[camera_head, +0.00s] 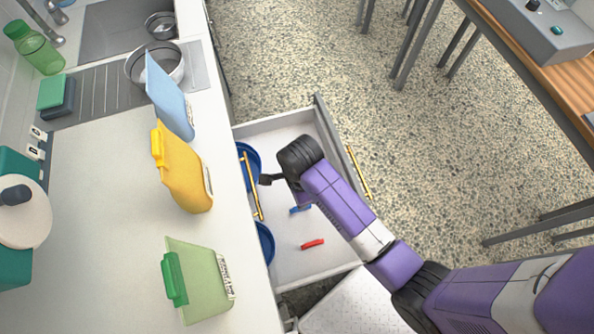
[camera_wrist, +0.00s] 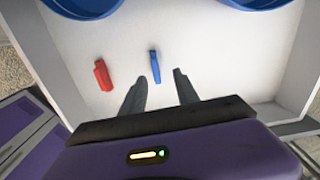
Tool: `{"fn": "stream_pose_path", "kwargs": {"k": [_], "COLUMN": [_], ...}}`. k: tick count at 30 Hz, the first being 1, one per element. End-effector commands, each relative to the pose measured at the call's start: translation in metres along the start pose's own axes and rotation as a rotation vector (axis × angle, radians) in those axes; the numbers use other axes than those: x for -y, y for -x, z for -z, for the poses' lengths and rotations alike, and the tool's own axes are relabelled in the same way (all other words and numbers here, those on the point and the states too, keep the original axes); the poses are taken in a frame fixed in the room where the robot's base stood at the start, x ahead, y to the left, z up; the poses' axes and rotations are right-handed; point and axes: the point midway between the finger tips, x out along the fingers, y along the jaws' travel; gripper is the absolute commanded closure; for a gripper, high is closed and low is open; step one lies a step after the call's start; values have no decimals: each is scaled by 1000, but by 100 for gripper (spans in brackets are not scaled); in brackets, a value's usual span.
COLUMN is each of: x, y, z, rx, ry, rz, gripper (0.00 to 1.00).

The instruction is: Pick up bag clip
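A red bag clip (camera_head: 312,244) lies on the floor of the open white drawer. It also shows in the wrist view (camera_wrist: 103,75), left of my fingers. A blue clip (camera_head: 300,209) lies near it, partly beside my arm in the head view. In the wrist view the blue clip (camera_wrist: 155,66) lies just beyond my fingers, between them in the picture. My gripper (camera_wrist: 160,85) is open and empty above the drawer floor, its two dark fingers apart. In the head view my gripper (camera_head: 268,180) is mostly hidden by my wrist.
Blue bowls (camera_head: 265,240) sit along the drawer's counter side, under a gold handle (camera_head: 252,185). The drawer wall (camera_head: 328,125) encloses the space.

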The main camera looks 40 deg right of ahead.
Motion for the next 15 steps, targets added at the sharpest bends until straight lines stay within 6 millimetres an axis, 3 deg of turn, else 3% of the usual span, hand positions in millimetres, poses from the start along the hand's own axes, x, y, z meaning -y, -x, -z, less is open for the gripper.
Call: {"fn": "stream_pose_path", "kwargs": {"k": [5,15], "x": [-5,-8], "y": [-4,-37], "z": [2,3], "rx": [-7,-7], "ry": [-70,-71], "rz": [-20,-20], "gripper": [63,63]}}
